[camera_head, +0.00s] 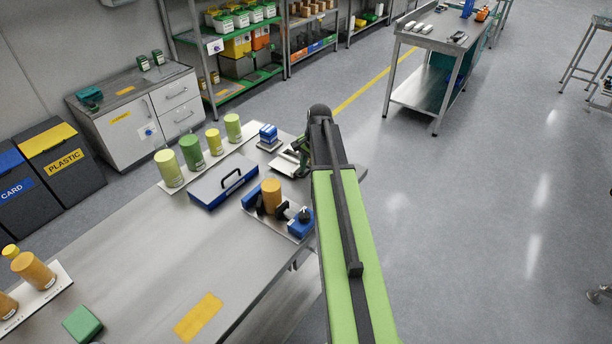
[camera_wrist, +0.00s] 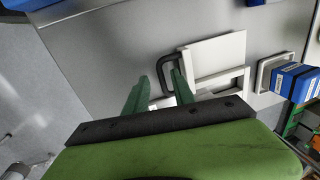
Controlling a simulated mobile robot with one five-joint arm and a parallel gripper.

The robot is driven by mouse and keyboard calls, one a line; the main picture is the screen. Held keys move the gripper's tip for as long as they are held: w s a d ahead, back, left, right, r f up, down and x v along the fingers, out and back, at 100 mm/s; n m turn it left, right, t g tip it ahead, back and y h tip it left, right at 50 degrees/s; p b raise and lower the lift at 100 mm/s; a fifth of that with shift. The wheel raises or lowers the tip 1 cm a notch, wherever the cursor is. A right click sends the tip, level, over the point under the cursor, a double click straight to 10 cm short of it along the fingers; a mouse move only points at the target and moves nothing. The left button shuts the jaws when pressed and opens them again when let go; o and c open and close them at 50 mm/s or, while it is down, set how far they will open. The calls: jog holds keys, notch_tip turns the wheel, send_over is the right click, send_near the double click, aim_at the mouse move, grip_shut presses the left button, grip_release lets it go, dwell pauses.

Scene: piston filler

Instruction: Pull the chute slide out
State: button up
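The chute slide shows in the wrist view as a white flat piece (camera_wrist: 215,52) with a dark U-shaped handle (camera_wrist: 161,68) on its left side. A white frame (camera_wrist: 222,82) lies just below it. My gripper (camera_wrist: 160,76) is open, with one green finger on each side of the handle's bar. I cannot tell whether either finger touches it. In the head view my arm covers much of this spot, and only part of the white chute (camera_head: 284,163) shows beside my gripper (camera_head: 299,150) at the table's far edge.
A blue block in a white tray (camera_wrist: 264,75) sits to the right in the wrist view. In the head view, a filler unit with an orange cylinder (camera_head: 271,194), a blue-grey case (camera_head: 222,186) and green canisters (camera_head: 191,151) stand nearby. Open floor lies to the right.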

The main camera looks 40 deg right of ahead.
jog(key=shift+r, duration=0.1)
grip_shut()
dwell(1.2)
